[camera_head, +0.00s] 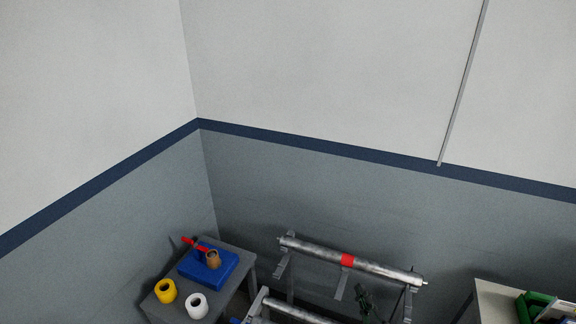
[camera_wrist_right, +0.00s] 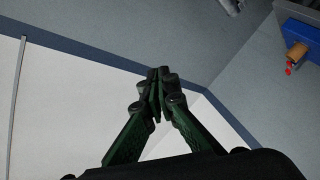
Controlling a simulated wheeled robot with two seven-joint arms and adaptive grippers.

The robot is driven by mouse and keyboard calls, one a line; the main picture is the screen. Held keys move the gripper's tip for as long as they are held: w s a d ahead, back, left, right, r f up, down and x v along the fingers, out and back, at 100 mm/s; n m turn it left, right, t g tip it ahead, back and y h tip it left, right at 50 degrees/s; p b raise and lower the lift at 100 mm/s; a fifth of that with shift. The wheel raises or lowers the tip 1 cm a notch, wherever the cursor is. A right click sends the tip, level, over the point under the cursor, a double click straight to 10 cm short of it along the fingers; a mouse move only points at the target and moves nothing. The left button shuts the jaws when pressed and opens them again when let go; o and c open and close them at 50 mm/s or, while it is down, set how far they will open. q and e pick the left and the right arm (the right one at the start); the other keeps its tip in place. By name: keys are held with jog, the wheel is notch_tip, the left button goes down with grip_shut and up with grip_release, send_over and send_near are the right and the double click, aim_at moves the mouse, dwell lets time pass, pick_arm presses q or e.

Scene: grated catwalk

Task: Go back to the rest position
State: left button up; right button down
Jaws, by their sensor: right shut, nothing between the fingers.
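My right gripper (camera_head: 363,293) shows as a small dark green shape near the bottom of the head view, in front of the pipes. In the right wrist view my right gripper (camera_wrist_right: 157,75) has its green fingers together at the tips, with nothing between them. Its fingers stand against the wall in that view. My left gripper does not show in either view.
A grey table (camera_head: 236,247) in the corner bears a blue box (camera_head: 191,268), a yellow roll (camera_head: 166,291) and a white roll (camera_head: 197,306). A metal pipe (camera_head: 312,250) with a red band lies on brackets. A light table (camera_head: 492,296) with a green item (camera_head: 524,308) stands right.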

jog(key=s+d+f+m+g+h, duration=0.2)
jog(key=s+d+f+m+g, duration=0.3)
jog(key=f, duration=0.4)
jog(key=s+d+f+m+g+h, duration=0.3)
jog(key=s+d+f, duration=0.3)
jog(key=d+f, duration=0.25)
jog(key=s+f+m+g+y, duration=0.1)
jog(key=s+f+m+g, duration=0.15)
jog(key=s+f, duration=0.4)
jog(key=s+f+m+g+y, duration=0.1)
jog(key=s+f+g, duration=0.25)
jog(key=s, duration=0.65)
jog(key=s+f+n+g, duration=0.1)
jog(key=s+f, duration=0.1)
jog(key=f, duration=1.3)
jog(key=s+f+g, duration=0.1)
jog(key=s+f, duration=0.1)
jog(key=f, duration=1.4)
jog(key=s+f, duration=1.6)
jog(key=s, duration=0.2)
jog(key=shift+s+a+n+g, duration=0.3)
jog(key=shift+n, duration=0.05)
